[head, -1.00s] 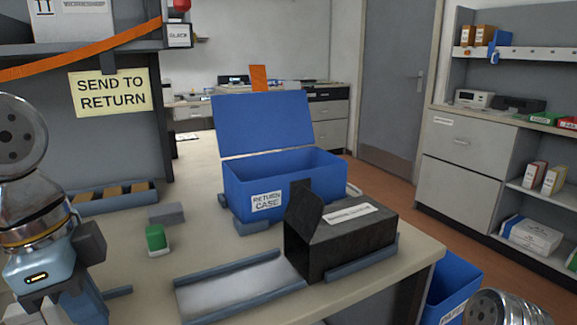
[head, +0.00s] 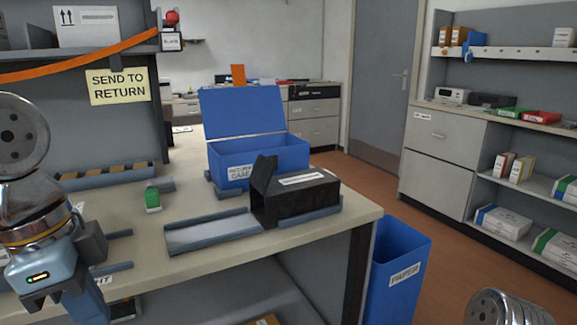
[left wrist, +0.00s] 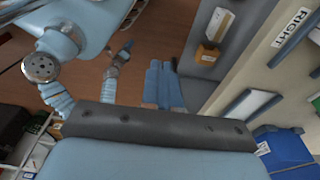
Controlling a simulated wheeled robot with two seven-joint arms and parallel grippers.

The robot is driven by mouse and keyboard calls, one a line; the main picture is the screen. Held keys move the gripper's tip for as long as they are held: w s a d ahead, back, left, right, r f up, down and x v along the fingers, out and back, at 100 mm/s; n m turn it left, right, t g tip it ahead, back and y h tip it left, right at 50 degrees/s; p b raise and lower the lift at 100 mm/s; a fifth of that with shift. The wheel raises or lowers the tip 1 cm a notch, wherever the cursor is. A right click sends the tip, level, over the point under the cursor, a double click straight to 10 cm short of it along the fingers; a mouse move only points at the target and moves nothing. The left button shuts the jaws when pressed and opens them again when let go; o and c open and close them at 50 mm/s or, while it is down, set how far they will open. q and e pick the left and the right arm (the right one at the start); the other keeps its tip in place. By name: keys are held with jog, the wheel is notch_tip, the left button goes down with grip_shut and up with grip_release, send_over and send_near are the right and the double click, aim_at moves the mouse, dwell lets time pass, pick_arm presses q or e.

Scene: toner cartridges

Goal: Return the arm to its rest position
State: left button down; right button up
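My left arm comes in at the left edge of the head view, with its gripper (head: 58,297) low in the corner, in front of the table's near edge. No object shows in it, and its finger gap cannot be made out. In the left wrist view a dark bar and pale blue housing of mine fill the lower part, over brown floor.
On the table (head: 145,247) stand an open blue return case (head: 246,112), a black carton (head: 295,197) with a raised flap, a grey tray (head: 212,233) and a green-and-white item (head: 152,199). A blue paper bin (head: 397,270) stands right of the table. Floor beyond it is clear.

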pick_arm(q)
jog(key=w+d+f+n, duration=0.1)
jog(key=w+d+f, duration=0.2)
jog(key=w+f, duration=0.35)
jog(key=w+d+f+n, duration=0.1)
jog(key=w+d+f, duration=0.3)
jog(key=w+f, duration=0.3)
jog(key=w+d+f+n+g+h, duration=0.1)
jog(key=w+d+f+n, duration=0.1)
jog(key=f, duration=0.8)
jog(key=w+d+f+n+h, duration=0.1)
jog(key=w+d+f, duration=0.1)
jog(key=f, duration=0.7)
jog(key=s+d+f+n, duration=0.1)
jog(key=s+f+n, duration=0.3)
jog(key=f, duration=0.9)
jog(key=s+d+f+n, duration=0.2)
jog(key=s+f+n, duration=0.2)
jog(key=s+f, duration=0.5)
notch_tip(320, 180, down, 4)
jog(key=shift+s+f+t+h, duration=0.15)
jog(key=shift+f+t+h, duration=0.05)
jog(key=shift+t+h, duration=0.1)
